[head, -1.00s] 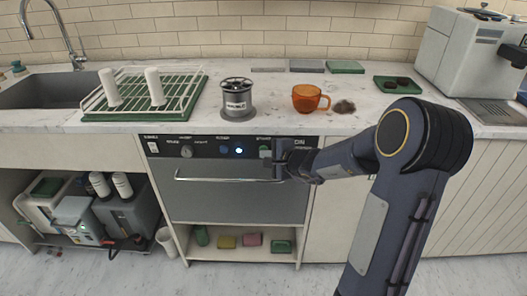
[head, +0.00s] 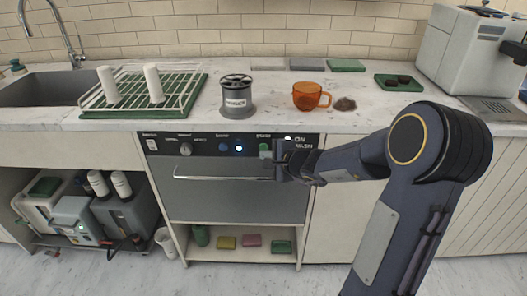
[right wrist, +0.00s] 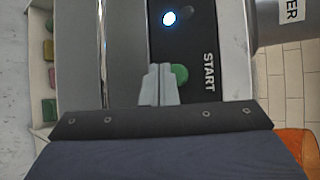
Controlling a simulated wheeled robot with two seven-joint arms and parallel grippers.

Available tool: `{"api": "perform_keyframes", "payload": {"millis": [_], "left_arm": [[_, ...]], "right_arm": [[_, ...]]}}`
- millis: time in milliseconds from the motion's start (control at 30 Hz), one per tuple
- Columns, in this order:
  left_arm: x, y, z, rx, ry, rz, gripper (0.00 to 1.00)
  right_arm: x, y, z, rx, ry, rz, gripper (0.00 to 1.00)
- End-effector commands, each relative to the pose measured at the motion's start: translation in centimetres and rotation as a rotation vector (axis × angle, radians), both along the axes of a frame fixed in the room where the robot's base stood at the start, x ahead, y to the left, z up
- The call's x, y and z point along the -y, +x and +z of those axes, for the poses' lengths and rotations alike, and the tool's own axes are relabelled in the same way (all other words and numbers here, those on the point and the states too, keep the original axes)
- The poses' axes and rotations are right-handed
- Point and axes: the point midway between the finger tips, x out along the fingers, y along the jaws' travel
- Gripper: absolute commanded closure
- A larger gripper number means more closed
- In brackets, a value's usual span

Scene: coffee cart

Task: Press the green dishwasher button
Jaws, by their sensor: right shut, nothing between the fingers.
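The dishwasher (head: 237,196) is built in under the counter, its dark control panel along the top edge. The green button (head: 264,147) sits at the right part of the panel. It also shows in the right wrist view (right wrist: 180,74), beside the word START. My right gripper (head: 277,153) is shut and empty at the panel's right end. In the right wrist view its fingertips (right wrist: 159,72) lie right beside the green button and overlap its edge; I cannot tell whether they touch it. My left gripper is not in view.
A blue-white light (head: 239,149) glows on the panel. A horizontal handle (head: 222,178) crosses the dishwasher front below. Above, on the counter, stand a grey labelled canister (head: 237,103), an orange cup (head: 308,96) and a dish rack (head: 183,88).

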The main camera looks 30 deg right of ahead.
Motion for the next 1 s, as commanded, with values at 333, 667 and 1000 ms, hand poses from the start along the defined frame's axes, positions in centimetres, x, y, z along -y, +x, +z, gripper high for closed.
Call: {"api": "perform_keyframes", "payload": {"millis": [333,667,1000], "left_arm": [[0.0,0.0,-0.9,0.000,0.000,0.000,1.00],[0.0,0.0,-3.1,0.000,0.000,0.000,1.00],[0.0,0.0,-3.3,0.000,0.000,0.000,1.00]], "right_arm": [[-0.5,-0.7,-0.1,0.004,0.000,0.001,1.00],[-2.2,-3.5,-0.1,0.002,0.000,0.001,1.00],[-2.6,-4.3,0.1,0.000,0.001,0.000,1.00]]}}
